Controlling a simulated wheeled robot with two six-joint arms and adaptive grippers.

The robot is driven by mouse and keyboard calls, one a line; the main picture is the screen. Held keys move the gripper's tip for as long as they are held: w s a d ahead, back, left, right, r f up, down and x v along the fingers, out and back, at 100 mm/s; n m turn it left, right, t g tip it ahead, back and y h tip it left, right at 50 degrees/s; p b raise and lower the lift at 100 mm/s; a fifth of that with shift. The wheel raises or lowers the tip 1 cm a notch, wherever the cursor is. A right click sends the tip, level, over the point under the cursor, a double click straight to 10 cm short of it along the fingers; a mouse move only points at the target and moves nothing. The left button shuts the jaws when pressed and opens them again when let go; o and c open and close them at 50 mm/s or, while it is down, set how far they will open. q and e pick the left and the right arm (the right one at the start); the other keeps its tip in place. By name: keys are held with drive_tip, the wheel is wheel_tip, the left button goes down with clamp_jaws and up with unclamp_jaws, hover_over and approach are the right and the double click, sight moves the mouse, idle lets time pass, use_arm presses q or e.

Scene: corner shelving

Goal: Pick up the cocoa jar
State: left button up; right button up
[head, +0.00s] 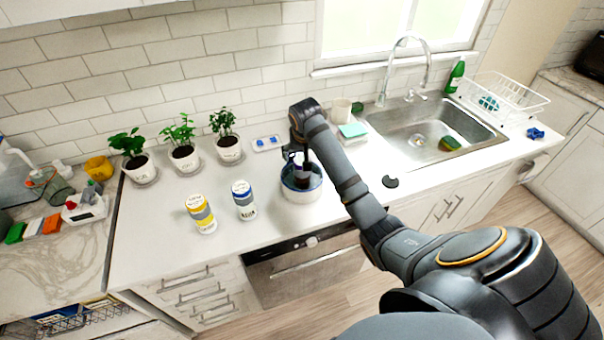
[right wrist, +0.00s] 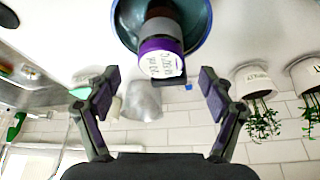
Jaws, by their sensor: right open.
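A jar with a purple-banded white lid (right wrist: 161,62) and a brown body stands in a round bowl with a blue-teal inside (right wrist: 197,22). It looks like the cocoa jar, though its lettering is too small to read surely. In the head view the bowl (head: 301,193) sits near the counter's front edge, and the dark jar (head: 304,171) in it is partly hidden by my right gripper (head: 297,158). In the right wrist view my right gripper (right wrist: 157,80) is open, its fingers apart on either side of the lid, not touching it. My left gripper is out of view.
Several potted plants (head: 184,156) line the wall. The sink (head: 424,128) is at right.

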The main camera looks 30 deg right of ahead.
sight(302, 175)
drive_tip(key=shift+w+f+p, duration=0.1)
drive_tip(key=shift+f+p, duration=0.05)
drive_tip(key=shift+p, duration=0.15)
drive_tip(key=p+x, duration=0.2)
drive_tip(key=x, duration=0.2)
drive_tip(key=shift+f, duration=0.45)
drive_tip(key=shift+r, duration=0.1)
clamp_jaws()
